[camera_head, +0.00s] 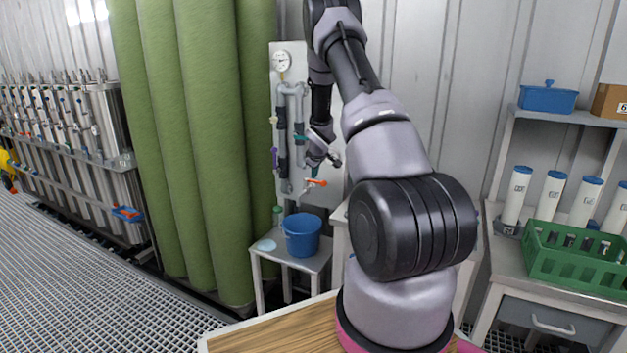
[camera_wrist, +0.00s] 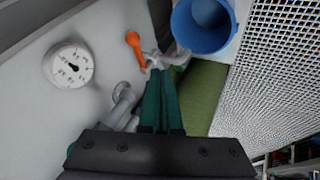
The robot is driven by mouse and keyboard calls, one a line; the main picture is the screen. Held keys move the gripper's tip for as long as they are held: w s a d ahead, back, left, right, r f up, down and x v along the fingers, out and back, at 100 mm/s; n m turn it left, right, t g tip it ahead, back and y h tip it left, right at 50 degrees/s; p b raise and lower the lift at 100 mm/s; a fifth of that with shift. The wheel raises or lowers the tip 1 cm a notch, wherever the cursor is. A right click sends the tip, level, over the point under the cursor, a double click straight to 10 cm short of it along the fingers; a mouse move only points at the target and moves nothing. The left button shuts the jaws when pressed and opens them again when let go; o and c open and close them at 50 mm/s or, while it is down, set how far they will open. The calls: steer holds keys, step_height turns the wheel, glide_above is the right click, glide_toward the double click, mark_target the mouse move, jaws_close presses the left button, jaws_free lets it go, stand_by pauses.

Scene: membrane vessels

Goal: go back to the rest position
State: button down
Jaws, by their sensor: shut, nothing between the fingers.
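My gripper (camera_head: 318,158) is raised in front of the pipe panel (camera_head: 290,62), just above a valve with an orange handle (camera_head: 316,183). In the wrist view, my two green fingers (camera_wrist: 161,78) are together, with nothing seen between them. Their tips overlap the grey tap fitting beside the orange handle (camera_wrist: 134,46); I cannot tell whether they touch it. My arm rises from its base, bends over at the top and hangs down at the panel.
A blue bucket (camera_head: 301,236) stands on a small table (camera_head: 268,254) below the valve. Tall green vessels (camera_head: 213,130) stand left of the panel. A bench at right holds a green crate (camera_head: 572,262) and several white cylinders (camera_head: 552,197). Grating floor at left is clear.

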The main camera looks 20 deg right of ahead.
steer(key=s+a+r+m, duration=0.25)
steer(key=s+r, duration=0.25)
steer(key=r, duration=0.4)
steer(key=s+a+r+m, duration=0.1)
steer(key=s+a+r, duration=0.2)
steer(key=s+r, duration=0.35)
steer(key=s+a+r+m, duration=0.2)
steer(key=s+a+r, duration=0.1)
steer(key=r, duration=0.7)
steer(key=s+a+r+m+y, duration=0.1)
steer(key=s+a+r, duration=0.2)
steer(key=s, duration=0.6)
steer(key=s+a+r+m+y, duration=0.1)
steer(key=s+a+r+y, duration=0.1)
steer(key=s+a, duration=0.4)
steer(key=s+a+r+m+y, duration=0.1)
steer(key=s+a, duration=0.4)
steer(key=s, duration=0.9)
step_height(320, 180, up, 3)
steer(key=shift+s+a+f+m, duration=0.1)
steer(key=shift+s+a+m, duration=0.15)
steer(key=shift+m, duration=0.3)
